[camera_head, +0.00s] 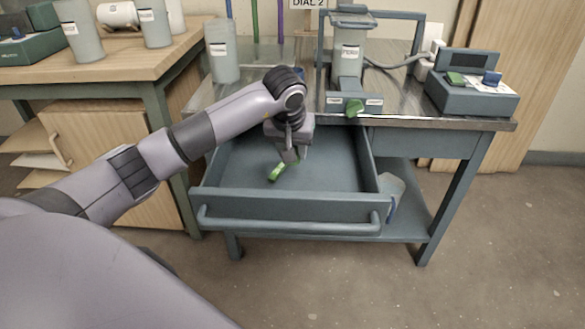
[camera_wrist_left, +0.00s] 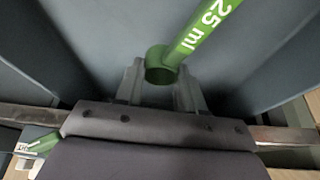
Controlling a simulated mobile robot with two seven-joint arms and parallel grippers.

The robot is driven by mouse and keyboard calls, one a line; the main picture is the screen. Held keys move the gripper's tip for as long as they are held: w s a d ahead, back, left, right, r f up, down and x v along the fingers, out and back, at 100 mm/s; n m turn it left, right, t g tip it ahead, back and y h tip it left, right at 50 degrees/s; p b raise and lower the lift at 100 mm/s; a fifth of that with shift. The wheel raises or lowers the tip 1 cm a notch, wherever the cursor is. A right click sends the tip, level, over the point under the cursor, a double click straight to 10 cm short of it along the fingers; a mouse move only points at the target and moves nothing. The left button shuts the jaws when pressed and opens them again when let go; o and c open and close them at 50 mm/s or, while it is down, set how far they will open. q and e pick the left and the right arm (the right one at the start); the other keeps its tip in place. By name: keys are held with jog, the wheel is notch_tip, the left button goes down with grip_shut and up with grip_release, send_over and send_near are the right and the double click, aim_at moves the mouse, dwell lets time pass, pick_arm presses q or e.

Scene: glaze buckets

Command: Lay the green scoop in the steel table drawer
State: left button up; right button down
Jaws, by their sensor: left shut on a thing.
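The green scoop (camera_head: 276,173), marked 25 ml, is over the open drawer (camera_head: 235,165) of the steel table. My left gripper (camera_head: 290,155) points down inside the drawer's outline and is shut on the scoop. In the left wrist view, the scoop's round cup end (camera_wrist_left: 158,66) is between the fingers (camera_wrist_left: 160,88), and its handle slants up to the right. I cannot tell whether the scoop touches the drawer floor. My right gripper is out of view.
The steel table (camera_head: 400,124) holds a dispenser (camera_head: 350,60) with a green part (camera_head: 354,108) at its base, and a grey box (camera_head: 472,98). A wooden bench (camera_head: 130,60) with several pale containers stands left. The drawer's front handle (camera_head: 290,226) sticks out.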

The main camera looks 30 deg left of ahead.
aim_at(293, 165)
pick_arm(q)
notch_tip(293, 165, down, 4)
jog(key=shift+f+b, duration=0.1)
jog(key=shift+b, duration=0.55)
jog(key=shift+f, duration=0.2)
jog(key=shift+r, duration=0.1)
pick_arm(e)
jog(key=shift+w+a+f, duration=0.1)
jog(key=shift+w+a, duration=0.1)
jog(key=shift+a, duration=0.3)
pick_arm(q)
jog(key=shift+f, duration=0.2)
jog(key=o, duration=1.2)
jog(key=shift+c, duration=0.2)
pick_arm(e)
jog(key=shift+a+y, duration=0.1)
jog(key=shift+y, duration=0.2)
pick_arm(q)
jog(key=shift+r, duration=0.1)
